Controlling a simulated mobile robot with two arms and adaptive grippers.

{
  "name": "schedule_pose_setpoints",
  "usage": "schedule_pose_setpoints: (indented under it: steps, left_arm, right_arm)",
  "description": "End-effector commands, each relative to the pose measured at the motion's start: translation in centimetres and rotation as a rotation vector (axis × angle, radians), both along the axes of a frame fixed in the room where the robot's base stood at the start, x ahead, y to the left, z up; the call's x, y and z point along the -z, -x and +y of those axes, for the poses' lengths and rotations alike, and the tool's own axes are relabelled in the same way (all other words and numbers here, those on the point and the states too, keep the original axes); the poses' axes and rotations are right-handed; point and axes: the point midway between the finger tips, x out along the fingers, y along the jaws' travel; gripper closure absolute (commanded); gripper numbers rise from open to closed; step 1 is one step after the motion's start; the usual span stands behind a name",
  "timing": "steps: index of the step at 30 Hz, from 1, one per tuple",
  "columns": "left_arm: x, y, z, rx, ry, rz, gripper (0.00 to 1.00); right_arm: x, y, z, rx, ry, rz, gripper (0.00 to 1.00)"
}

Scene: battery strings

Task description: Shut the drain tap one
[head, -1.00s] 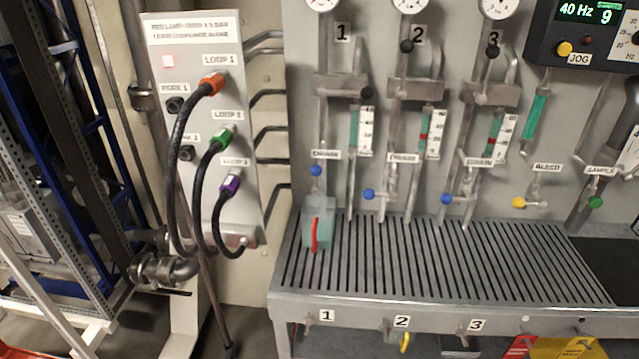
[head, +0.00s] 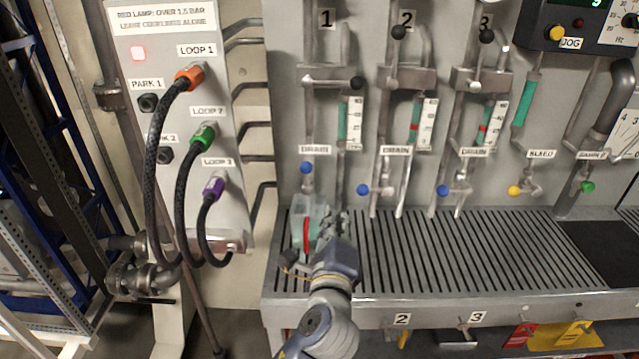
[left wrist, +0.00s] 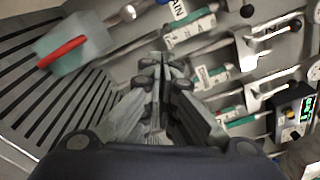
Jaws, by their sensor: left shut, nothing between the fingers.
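Drain tap one has a blue knob (head: 306,167) below the left DRAIN label in the head view; its knob sits higher than those of the other two drain taps. A clear jug with a red handle (head: 306,232) stands on the grating below it, partly hidden by my gripper. My left gripper (head: 332,222) is low over the grating, right beside the jug and below the knob, apart from the tap. In the left wrist view its fingers (left wrist: 162,68) are together and empty. The jug (left wrist: 88,42) and a blue knob (left wrist: 178,9) also show there. My right gripper is not in view.
Drain taps two (head: 362,190) and three (head: 443,190) have blue knobs turned to the left. The slotted grating (head: 480,250) is clear to the right.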

Motion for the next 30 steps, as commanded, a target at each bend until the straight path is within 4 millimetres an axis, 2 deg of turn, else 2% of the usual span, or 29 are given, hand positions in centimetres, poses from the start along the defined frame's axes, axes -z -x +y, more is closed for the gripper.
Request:
schedule_pose_setpoints:
  steps: [18, 20, 24, 30]
  left_arm:
    - [0.3, -9.5, -0.5, -0.002, 0.005, 0.005, 1.0]
    - [-0.6, -9.7, 0.6, -0.003, 0.004, 0.003, 1.0]
    - [-1.2, -10.2, 2.0, -0.001, 0.005, 0.004, 1.0]
    - [-1.5, -10.5, 2.7, 0.001, 0.007, 0.005, 1.0]
  right_arm:
    - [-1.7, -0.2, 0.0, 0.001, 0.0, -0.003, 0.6]
    - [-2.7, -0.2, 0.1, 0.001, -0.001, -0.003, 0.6]
    - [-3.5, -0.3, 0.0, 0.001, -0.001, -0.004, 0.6]
    - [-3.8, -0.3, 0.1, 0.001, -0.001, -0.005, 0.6]
